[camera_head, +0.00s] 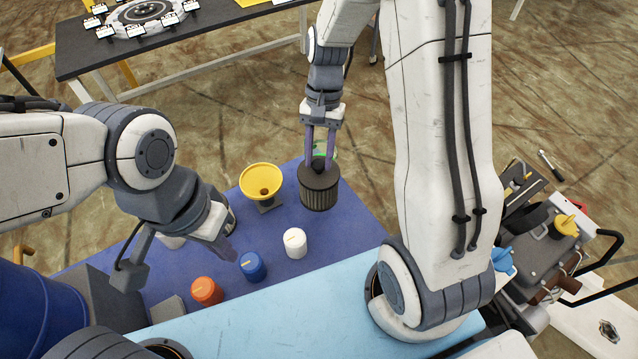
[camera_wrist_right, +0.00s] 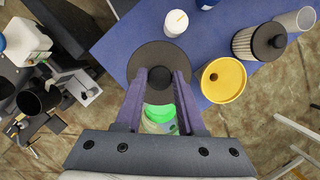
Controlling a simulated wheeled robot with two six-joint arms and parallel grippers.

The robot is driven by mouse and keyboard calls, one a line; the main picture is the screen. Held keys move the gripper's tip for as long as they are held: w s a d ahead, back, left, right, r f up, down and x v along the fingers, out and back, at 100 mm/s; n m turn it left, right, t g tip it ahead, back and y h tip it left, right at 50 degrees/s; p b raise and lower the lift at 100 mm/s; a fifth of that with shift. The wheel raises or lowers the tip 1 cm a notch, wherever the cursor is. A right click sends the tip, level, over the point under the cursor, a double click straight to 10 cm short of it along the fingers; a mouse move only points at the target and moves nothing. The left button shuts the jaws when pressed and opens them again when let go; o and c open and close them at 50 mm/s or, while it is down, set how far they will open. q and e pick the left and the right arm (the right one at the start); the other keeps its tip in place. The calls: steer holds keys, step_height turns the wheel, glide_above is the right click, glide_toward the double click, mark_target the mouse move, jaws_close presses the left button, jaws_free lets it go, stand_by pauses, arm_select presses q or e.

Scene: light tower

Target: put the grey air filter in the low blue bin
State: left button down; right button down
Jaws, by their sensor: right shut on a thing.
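The grey air filter (camera_head: 319,190), a dark pleated cylinder with a knob on top, hangs upright in my right gripper (camera_head: 319,158). The two purple fingers are shut on its knob. In the right wrist view its dark round top (camera_wrist_right: 135,62) lies between and beyond the fingertips (camera_wrist_right: 160,78). It is over the blue mat's far edge; I cannot tell its exact height. My left gripper (camera_head: 220,240) is low over the mat at left, its fingers unclear. A large blue round container (camera_head: 38,310) is at the lower left; I cannot tell whether it is the low bin.
A yellow funnel (camera_head: 261,181) stands left of the filter. White (camera_head: 295,243), blue (camera_head: 252,266) and orange (camera_head: 207,291) canisters stand on the blue mat (camera_head: 345,235). A second, pale-sided filter (camera_wrist_right: 258,42) shows in the wrist view. A green item (camera_wrist_right: 160,117) is below the fingers.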

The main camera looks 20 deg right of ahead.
step_height(320, 180, down, 11)
steer(key=shift+f+p, duration=0.2)
steer(key=shift+p, duration=0.35)
steer(key=shift+f, duration=0.15)
steer(key=c, duration=0.5)
jaws_free()
